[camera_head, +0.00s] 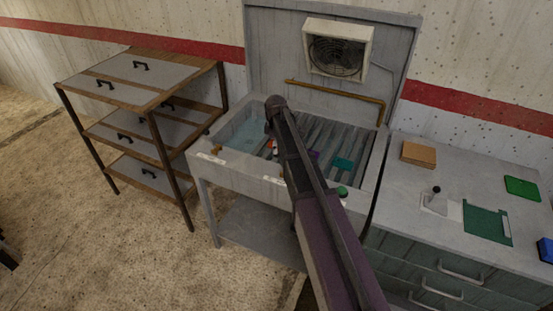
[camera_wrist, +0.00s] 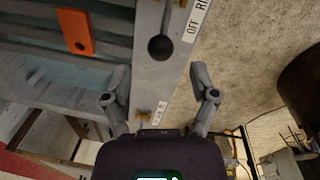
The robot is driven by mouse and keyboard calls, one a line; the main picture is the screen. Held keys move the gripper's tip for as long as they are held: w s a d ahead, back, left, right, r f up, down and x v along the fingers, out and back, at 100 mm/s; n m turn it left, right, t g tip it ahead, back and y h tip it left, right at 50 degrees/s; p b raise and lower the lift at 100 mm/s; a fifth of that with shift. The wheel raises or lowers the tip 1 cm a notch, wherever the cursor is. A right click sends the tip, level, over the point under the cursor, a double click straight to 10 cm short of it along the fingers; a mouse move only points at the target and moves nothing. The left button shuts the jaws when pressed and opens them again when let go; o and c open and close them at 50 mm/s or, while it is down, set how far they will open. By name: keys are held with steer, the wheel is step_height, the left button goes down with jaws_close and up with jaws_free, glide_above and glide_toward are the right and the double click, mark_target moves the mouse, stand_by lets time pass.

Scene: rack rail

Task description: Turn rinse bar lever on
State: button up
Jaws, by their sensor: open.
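In the wrist view, a lever with a dark round knob (camera_wrist: 160,47) stands on the grey front rim of the wash station (camera_wrist: 150,80). A white label (camera_wrist: 196,20) beside it reads "OFF RI", with the rest cut off. My gripper (camera_wrist: 160,70) is open and empty. Its two fingers are spread on either side of the rim, and the knob lies just beyond the fingertips, near the middle between them. I cannot tell the height gap. In the head view, my arm crosses the station (camera_head: 240,170) and hides the gripper and this lever.
A brass fitting (camera_wrist: 145,115) and a second label (camera_wrist: 160,113) are on the rim. An orange piece (camera_wrist: 76,32) lies over the slats. A brass pipe (camera_head: 335,90) runs along the back panel. A drawer cabinet (camera_head: 400,195) stands right, a shelf unit (camera_head: 150,95) left.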

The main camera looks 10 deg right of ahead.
steer(key=shift+w+d+f+b, duration=0.1)
steer(key=shift+w+f+b, duration=0.05)
steer(key=shift+f+b, duration=1.05)
steer(key=shift+w+f+b, duration=0.1)
steer(key=shift+f+b, duration=0.95)
steer(key=shift+f, duration=0.25)
steer(key=shift+c, duration=0.2)
jaws_close()
